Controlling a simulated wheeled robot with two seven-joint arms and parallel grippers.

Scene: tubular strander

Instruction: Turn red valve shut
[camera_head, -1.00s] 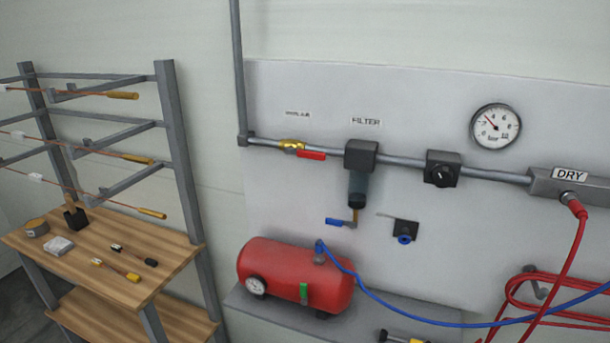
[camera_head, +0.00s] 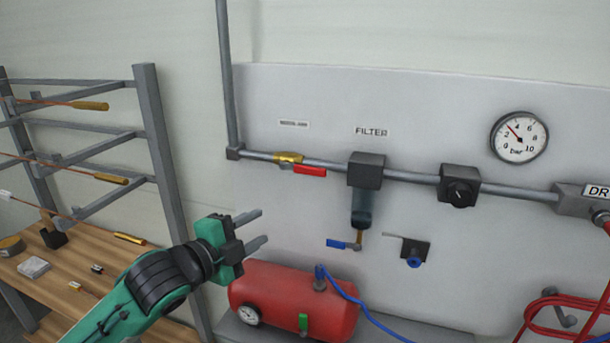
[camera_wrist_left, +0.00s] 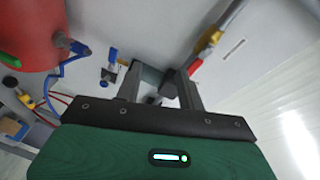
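The red valve handle (camera_head: 310,170) sits on a brass valve body (camera_head: 288,158) in the grey pipe on the wall panel. The handle lies along the pipe, pointing right toward the filter. It also shows in the left wrist view (camera_wrist_left: 197,68), beyond the fingers at the upper right. My left gripper (camera_head: 254,230) is in the head view below and left of the valve, above the red tank. Its two fingers are apart, with nothing held between them; in the left wrist view (camera_wrist_left: 160,88) they are also spread. My right gripper is not in view.
The filter (camera_head: 362,190) hangs right of the valve, with a blue-handled drain (camera_head: 340,244) under it. A red tank (camera_head: 295,298) stands below. A shelf rack (camera_head: 150,140) is at the left. The panel around the valve is clear.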

